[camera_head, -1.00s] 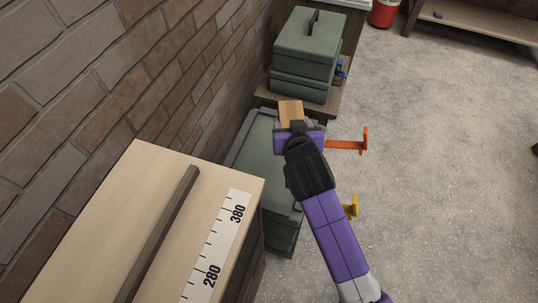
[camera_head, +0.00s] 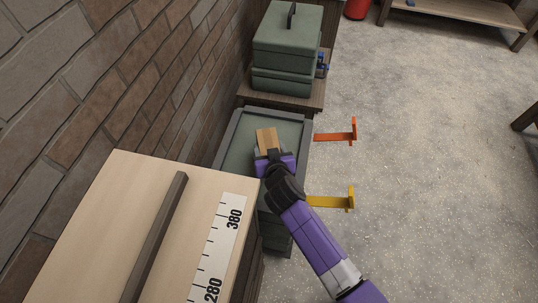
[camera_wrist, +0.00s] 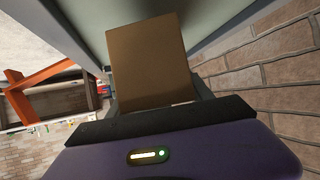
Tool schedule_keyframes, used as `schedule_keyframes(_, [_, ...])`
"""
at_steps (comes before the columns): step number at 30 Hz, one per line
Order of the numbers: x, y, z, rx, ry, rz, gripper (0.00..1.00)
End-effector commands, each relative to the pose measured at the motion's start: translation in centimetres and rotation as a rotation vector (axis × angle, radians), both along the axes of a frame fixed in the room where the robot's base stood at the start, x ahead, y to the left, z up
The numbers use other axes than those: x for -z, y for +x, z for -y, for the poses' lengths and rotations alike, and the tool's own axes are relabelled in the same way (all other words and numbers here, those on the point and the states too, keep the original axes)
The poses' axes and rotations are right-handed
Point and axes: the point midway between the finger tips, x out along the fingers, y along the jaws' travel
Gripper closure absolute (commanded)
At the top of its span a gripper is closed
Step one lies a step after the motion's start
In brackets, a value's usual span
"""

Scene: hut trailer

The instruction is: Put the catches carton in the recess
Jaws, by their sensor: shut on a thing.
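The catches carton (camera_head: 266,139) is a small brown box, held at the end of my gripper (camera_head: 271,153). In the wrist view the carton (camera_wrist: 148,62) fills the upper middle, between the fingers, and my gripper (camera_wrist: 155,108) is shut on it. In the head view the carton appears over the sunken green top of a case, inside a raised grey rim; this top (camera_head: 290,128) looks like the recess. The gap between carton and top cannot be judged. My gripper hides part of the near side.
A pale wooden box top (camera_head: 130,215) with a dark bar and a number scale stands nearer. A green lidded case (camera_head: 287,50) stands beyond. Orange (camera_head: 338,135) and yellow (camera_head: 335,201) handles stick out to the right. A brick wall (camera_head: 110,80) runs along the left.

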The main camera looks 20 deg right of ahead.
Motion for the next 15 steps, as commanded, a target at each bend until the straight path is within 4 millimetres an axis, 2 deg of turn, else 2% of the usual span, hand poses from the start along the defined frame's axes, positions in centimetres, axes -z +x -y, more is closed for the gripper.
schedule_keyframes(8, [3.3, 0.1, 0.0, -0.001, -0.001, 0.002, 1.00])
schedule_keyframes(15, [3.5, 0.1, -0.1, -0.001, 0.001, 0.003, 1.00])
